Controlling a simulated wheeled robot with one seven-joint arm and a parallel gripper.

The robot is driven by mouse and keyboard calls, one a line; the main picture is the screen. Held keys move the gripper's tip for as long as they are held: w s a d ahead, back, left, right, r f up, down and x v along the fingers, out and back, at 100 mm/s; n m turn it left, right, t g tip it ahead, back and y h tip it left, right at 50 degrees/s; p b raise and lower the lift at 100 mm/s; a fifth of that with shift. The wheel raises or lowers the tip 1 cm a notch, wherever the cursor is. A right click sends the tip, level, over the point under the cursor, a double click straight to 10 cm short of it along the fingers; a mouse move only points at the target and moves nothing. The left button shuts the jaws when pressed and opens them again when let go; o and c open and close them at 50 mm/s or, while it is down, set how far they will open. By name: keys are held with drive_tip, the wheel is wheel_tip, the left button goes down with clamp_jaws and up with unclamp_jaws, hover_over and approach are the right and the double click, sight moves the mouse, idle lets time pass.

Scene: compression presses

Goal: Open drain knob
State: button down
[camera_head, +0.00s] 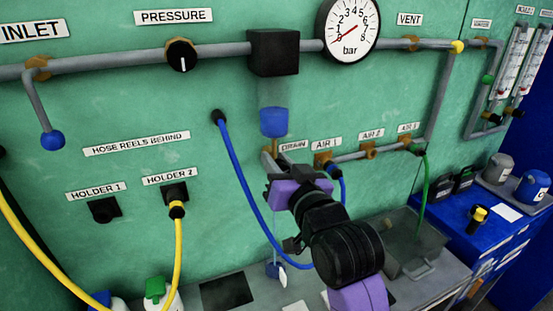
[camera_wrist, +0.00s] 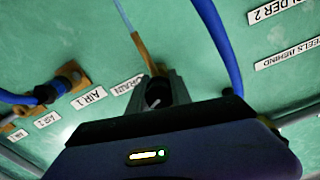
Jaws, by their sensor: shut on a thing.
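The drain knob (camera_wrist: 156,95) shows as a small dark round part between my gripper's fingers in the wrist view. It sits at the end of a brass fitting (camera_wrist: 144,54) beside the DRAIN label (camera_wrist: 119,84). My gripper (camera_head: 281,166) is shut on the knob, with a finger on each side of it. In the head view the knob itself is hidden by my gripper. The DRAIN label (camera_head: 294,146) is just above and to the right there. The brass stem (camera_head: 274,148) comes down from the blue filter bowl (camera_head: 273,122).
A blue hose (camera_head: 241,188) hangs close to the left of my gripper. The AIR 1 outlet (camera_head: 323,158) with another blue hose is close to the right. A pressure gauge (camera_head: 348,30) is above. A grey bin (camera_head: 418,245) stands on the bench at lower right.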

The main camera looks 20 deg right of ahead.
drive_tip(key=shift+f+m, duration=0.1)
drive_tip(key=shift+m, duration=2.2)
drive_tip(key=shift+p, duration=0.3)
drive_tip(key=c, duration=1.2)
unclamp_jaws()
drive_tip(key=shift+o, duration=0.2)
drive_tip(key=s+b, duration=0.1)
drive_tip(key=s, duration=0.6)
drive_tip(key=shift+s, duration=0.4)
